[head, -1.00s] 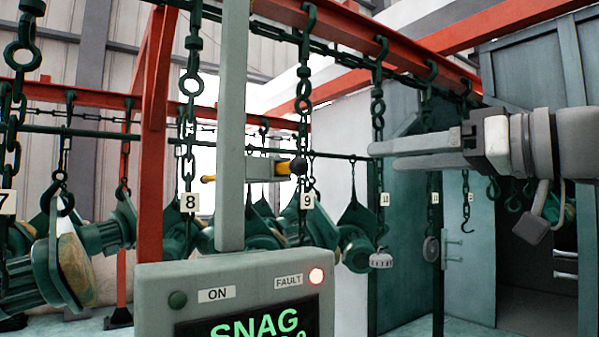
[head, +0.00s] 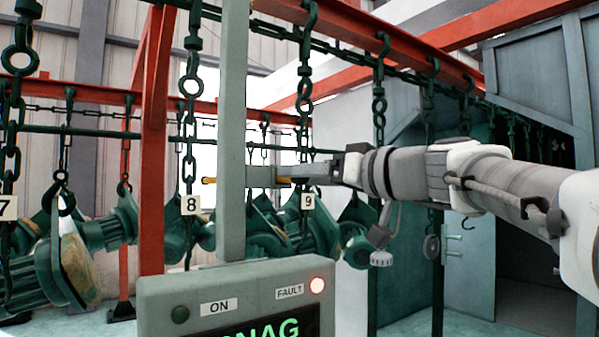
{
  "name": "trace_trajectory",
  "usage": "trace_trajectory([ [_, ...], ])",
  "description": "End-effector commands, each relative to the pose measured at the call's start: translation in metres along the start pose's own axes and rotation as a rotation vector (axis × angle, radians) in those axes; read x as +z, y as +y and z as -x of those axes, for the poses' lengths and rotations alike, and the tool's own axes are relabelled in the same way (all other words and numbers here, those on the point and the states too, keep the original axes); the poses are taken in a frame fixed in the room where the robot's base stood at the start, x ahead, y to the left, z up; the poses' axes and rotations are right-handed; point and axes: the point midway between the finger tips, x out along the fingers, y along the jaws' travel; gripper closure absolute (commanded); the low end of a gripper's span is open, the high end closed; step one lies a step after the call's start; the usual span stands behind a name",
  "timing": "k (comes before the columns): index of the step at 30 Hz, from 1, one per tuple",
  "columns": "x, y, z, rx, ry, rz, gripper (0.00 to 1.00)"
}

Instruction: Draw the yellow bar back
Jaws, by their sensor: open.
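The yellow bar (head: 209,180) runs sideways through a grey block (head: 262,177) on the upright grey post. Its yellow tip shows left of the post, and a short yellow piece shows right of the block. My gripper (head: 300,173) comes in from the right, with its open fingers pointing left at the bar's right end. The fingers overlap that end in the picture and hide its dark knob. I cannot tell whether they touch it.
A grey control box (head: 240,300) with a lit red FAULT lamp (head: 317,285) stands below the post. Chains with number tags 7, 8 and 9 (head: 307,201) hang behind from a red rail (head: 400,55). Green castings (head: 50,260) hang at left.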

Motion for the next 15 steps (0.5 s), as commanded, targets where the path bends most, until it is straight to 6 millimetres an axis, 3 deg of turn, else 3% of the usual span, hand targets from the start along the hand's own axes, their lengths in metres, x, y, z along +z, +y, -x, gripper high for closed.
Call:
trace_trajectory([
  [8,0.0002,-0.0003,-0.0013,0.0,0.0,0.0,0.31],
  [15,0.0001,-0.0003,-0.001,0.0,0.0,0.0,0.74],
])
